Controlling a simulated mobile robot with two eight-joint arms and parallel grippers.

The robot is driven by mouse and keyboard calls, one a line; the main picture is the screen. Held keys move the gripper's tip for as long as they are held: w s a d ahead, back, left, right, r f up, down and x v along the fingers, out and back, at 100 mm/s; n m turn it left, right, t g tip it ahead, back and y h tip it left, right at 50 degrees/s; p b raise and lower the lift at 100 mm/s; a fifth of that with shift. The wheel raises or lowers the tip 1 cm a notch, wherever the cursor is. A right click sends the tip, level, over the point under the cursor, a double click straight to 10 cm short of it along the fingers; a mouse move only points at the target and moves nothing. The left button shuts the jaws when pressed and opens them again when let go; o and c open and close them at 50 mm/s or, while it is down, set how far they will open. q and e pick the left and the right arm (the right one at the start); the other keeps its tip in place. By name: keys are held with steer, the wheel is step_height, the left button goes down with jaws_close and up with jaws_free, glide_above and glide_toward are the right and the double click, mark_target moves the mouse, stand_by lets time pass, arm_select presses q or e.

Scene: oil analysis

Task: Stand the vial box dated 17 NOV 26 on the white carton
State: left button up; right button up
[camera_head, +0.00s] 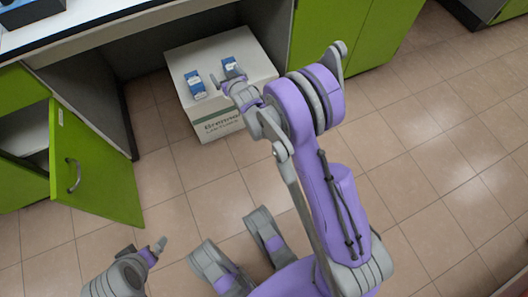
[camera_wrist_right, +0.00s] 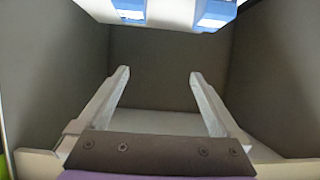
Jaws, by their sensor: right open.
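The white carton (camera_head: 184,58) stands on the floor in the head view, partly under the bench. Two small blue-and-white boxes are on its top: one at the left (camera_head: 195,85), one farther right (camera_head: 229,64) just beyond my right fingers. Their dates are too small to read. My right gripper (camera_head: 224,76) is over the carton top, open, with nothing between its fingers; they also show apart in the wrist view (camera_wrist_right: 160,74). Two blue-and-white items are cut off at that view's top edge. My left gripper (camera_head: 146,247) is low at the left, its jaws unclear.
The white bench top (camera_head: 110,34) runs across the upper left, with blue items at its far corner. A green cabinet door (camera_head: 95,165) hangs open at the left. Green cabinets (camera_head: 330,35) stand behind at the right. Tiled floor (camera_head: 430,150) is clear at the right.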

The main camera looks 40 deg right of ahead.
steer(key=s+a+r+g+y, duration=0.1)
steer(key=s+a+r, duration=0.15)
steer(key=s, duration=0.25)
steer(key=s+a+r+g, duration=0.2)
steer(key=s+r, duration=0.2)
steer(key=s+a+n+g, duration=0.1)
steer(key=s+a+g, duration=0.2)
steer(key=s, duration=1.2)
steer(key=s+a+n+g+y, duration=0.1)
steer(key=s+a, duration=0.3)
steer(key=s, duration=1.1)
steer(key=shift+s+a+r+g+y, duration=0.15)
steer(key=shift+a+r+g+y, duration=0.2)
steer(key=shift+g, duration=0.55)
